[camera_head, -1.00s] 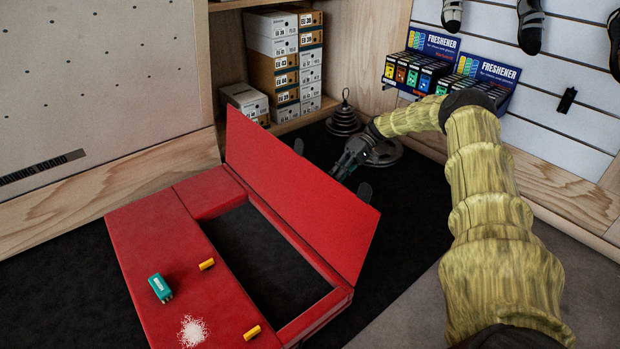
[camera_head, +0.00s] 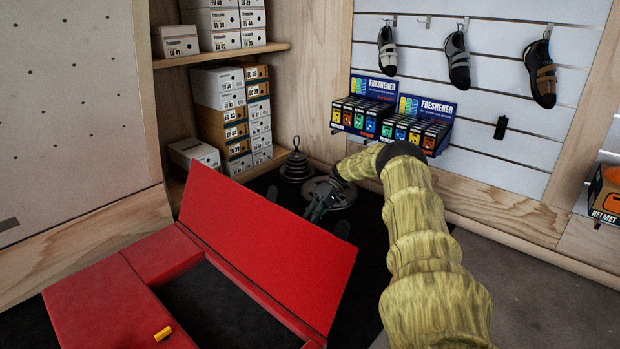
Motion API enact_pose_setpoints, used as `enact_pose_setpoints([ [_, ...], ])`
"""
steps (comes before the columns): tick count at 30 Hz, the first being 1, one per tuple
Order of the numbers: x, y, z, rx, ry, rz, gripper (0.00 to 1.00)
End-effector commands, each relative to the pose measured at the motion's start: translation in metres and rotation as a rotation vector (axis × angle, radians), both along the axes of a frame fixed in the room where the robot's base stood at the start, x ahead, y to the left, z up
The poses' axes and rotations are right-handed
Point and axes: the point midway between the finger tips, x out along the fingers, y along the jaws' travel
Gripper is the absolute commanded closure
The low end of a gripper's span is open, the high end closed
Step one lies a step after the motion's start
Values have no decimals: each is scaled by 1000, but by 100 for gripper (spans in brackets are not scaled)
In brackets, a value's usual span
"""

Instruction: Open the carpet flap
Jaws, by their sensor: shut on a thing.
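The red carpet flap (camera_head: 262,240) stands raised and tilted on the right side of the red carpeted mat (camera_head: 95,312). A dark rectangular opening (camera_head: 215,305) shows in the mat to the left of the flap. My gripper (camera_head: 312,212) is behind the flap's upper edge, near its middle right. It is shut on the flap, though the flap hides part of the fingers and the exact contact.
A yellow piece (camera_head: 163,333) lies on the mat. Round weight plates (camera_head: 297,165) stand on the floor behind my gripper. Shelves of shoe boxes (camera_head: 232,115) are at the back. Freshener boxes (camera_head: 385,120) and climbing shoes (camera_head: 457,60) are on the wall at right.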

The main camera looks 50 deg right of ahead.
Motion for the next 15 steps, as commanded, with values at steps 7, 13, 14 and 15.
enact_pose_setpoints([
  [7,-2,11,-19,0,20,16,68],
  [13,-5,8,-17,1,18,8,42],
  [14,-5,7,-17,1,19,7,42],
  [15,-6,6,-16,1,18,5,43],
])
